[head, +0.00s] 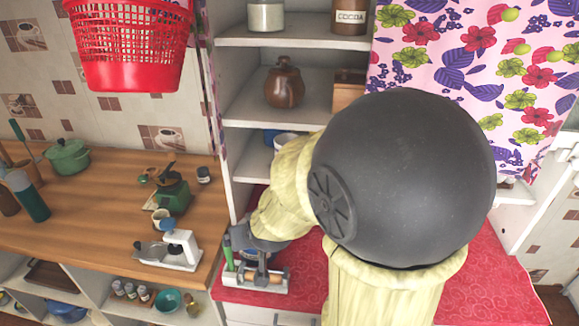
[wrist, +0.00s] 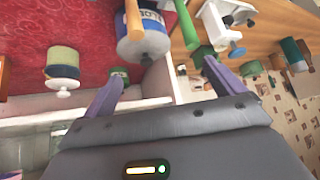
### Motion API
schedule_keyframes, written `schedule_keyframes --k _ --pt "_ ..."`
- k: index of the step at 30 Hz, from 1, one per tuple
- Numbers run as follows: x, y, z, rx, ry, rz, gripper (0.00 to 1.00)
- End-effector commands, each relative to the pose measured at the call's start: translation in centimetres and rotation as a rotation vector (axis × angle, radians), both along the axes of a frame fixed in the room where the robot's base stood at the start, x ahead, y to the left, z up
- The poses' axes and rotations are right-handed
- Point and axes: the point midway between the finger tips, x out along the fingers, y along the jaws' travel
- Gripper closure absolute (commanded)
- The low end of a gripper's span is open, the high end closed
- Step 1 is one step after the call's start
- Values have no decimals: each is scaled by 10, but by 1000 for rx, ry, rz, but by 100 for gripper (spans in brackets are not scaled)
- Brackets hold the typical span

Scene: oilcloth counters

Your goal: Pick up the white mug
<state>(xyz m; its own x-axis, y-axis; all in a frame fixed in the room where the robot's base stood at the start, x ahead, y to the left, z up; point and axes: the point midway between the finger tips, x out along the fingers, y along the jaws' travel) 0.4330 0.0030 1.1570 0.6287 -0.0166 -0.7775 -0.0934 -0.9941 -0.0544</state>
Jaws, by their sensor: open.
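A white rounded vessel (head: 286,141), possibly the white mug, sits on a lower shelf behind my arm; its right part is hidden, and I cannot see a handle. I cannot tell for certain which is the white mug. My gripper (wrist: 163,86) is open in the wrist view, its two purple-grey fingers apart with nothing held. In the head view its grey housing is over the red counter, near a pale rack, and the fingertips are hard to make out.
A pale rack (head: 240,279) with a green-handled tool stands on the red counter's left end. A grey labelled can (wrist: 145,43) and a white-knobbed jar (wrist: 63,65) show in the wrist view. A brown pot (head: 284,87) is on the middle shelf. A red basket (head: 128,50) hangs upper left.

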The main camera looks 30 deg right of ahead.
Motion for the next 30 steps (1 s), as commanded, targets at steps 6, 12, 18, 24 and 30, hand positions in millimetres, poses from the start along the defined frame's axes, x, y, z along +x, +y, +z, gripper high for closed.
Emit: schedule_keyframes --k 6,12,18,24,30 --pt "46 -12 -2 -67 -342 -121 6" --pt "60 -49 15 -201 -621 -296 6" --pt "52 -77 34 -336 -792 -439 6" --pt "47 -82 43 -371 -829 -473 6" --pt "48 -82 43 -368 -827 -471 6"
